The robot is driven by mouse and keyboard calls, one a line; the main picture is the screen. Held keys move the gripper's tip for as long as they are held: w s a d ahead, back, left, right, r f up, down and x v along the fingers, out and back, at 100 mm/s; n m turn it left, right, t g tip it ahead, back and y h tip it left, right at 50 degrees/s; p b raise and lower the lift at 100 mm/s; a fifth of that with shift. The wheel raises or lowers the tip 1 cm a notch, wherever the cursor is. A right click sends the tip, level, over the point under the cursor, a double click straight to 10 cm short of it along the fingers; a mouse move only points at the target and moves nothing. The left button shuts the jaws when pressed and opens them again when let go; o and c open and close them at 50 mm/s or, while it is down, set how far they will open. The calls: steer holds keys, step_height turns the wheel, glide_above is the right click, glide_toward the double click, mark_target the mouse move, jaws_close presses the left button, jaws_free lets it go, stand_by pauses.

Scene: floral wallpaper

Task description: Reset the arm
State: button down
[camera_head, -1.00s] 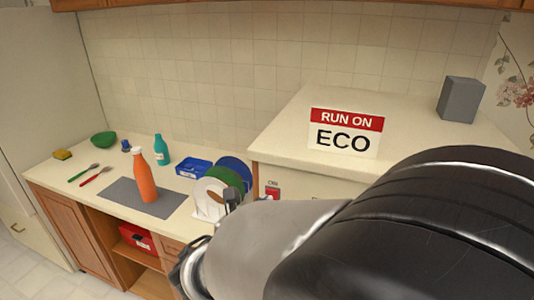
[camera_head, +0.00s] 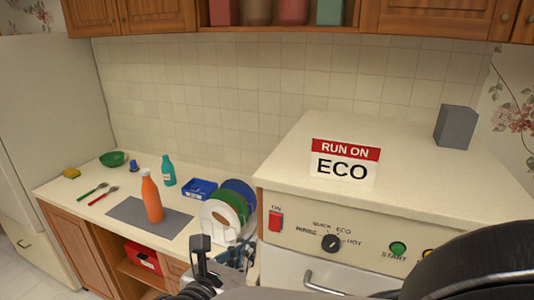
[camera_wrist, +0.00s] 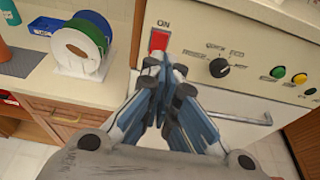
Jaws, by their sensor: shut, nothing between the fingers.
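My gripper (camera_wrist: 162,75) is shut and empty. In the wrist view its fingertips overlap the machine front just below the red ON switch (camera_wrist: 159,40); I cannot tell whether they touch it. In the head view my gripper (camera_head: 200,245) is low in the middle, in front of the counter and left of the machine, partly cut off by the bottom edge. My arm crosses the bottom right of the head view and hides part of the machine front.
The machine (camera_head: 300,215) has a dial (camera_head: 331,243), a green START button (camera_head: 398,248) and an ECO sign (camera_head: 344,160). The counter at left holds an orange bottle (camera_head: 152,198) on a grey mat (camera_head: 180,222), a plate rack with plates (camera_head: 221,216), a teal bottle (camera_head: 168,171) and cutlery.

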steer(key=s+d+f+m+g+h, duration=0.1)
steer(key=s+d+m+g, duration=0.25)
steer(key=d+m, duration=0.4)
steer(key=s+d+f+m+g+h, duration=0.1)
steer(key=s+d+m+g, duration=0.3)
steer(key=d, duration=0.6)
steer(key=s+d+f+m+g+y, duration=0.1)
steer(key=s+m+y, duration=0.6)
steer(key=m, duration=1.3)
steer(key=s, duration=0.3)
steer(key=shift+s+d+f+b, duration=0.15)
steer(key=shift+s+f+b, duration=0.05)
steer(key=shift+b, duration=0.15)
